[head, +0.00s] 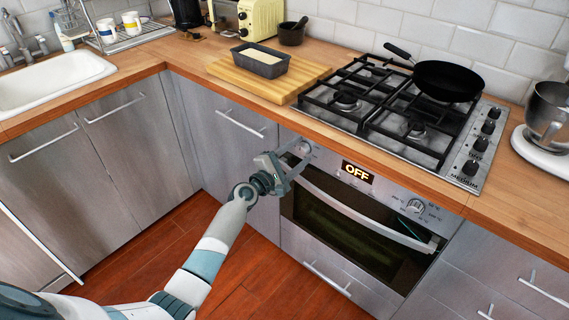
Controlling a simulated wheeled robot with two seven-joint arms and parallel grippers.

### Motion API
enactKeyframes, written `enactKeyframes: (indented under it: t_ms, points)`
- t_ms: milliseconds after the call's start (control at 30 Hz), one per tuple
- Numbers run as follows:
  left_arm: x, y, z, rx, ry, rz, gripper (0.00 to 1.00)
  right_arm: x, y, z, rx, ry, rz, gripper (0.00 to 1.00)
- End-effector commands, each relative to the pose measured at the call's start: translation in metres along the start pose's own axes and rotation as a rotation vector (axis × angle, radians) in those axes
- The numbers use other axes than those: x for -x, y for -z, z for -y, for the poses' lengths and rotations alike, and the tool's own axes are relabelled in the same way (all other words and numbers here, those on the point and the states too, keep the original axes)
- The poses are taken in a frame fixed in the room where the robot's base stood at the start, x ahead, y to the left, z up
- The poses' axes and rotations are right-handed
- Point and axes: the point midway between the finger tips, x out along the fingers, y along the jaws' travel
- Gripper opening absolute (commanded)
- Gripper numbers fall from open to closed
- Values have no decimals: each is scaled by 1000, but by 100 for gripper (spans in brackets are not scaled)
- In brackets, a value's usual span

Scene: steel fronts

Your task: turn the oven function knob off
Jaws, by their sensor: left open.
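The oven (340,215) is built in under the counter, with a steel control panel. Its left knob (303,148) is at the panel's left end, partly hidden by my left gripper. Its right knob (415,206) is in plain view. The display (357,172) between them reads "OFF". I cannot tell from labels which knob is the function knob. My left gripper (294,160) is open, its fingers at the left knob; whether they touch it is unclear. The left knob's angle cannot be made out. My right gripper is not in view.
The oven door handle (365,216) runs below the panel, close under my left gripper. The counter edge (350,152) overhangs above. A gas hob (395,110) with a black pan (447,80) is on top. The floor (245,290) in front is clear.

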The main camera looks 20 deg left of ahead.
Motion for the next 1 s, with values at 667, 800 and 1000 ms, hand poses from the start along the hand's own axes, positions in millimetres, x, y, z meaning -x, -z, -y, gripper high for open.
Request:
enactKeyframes:
  t_ms: [667,800,1000]
  points:
    - [98,1,2,-2,2,-2,51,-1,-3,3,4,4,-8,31]
    - [126,2,2,-1,2,-2,51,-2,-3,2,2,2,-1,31]
    - [156,1,2,0,1,-1,51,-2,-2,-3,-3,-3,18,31]
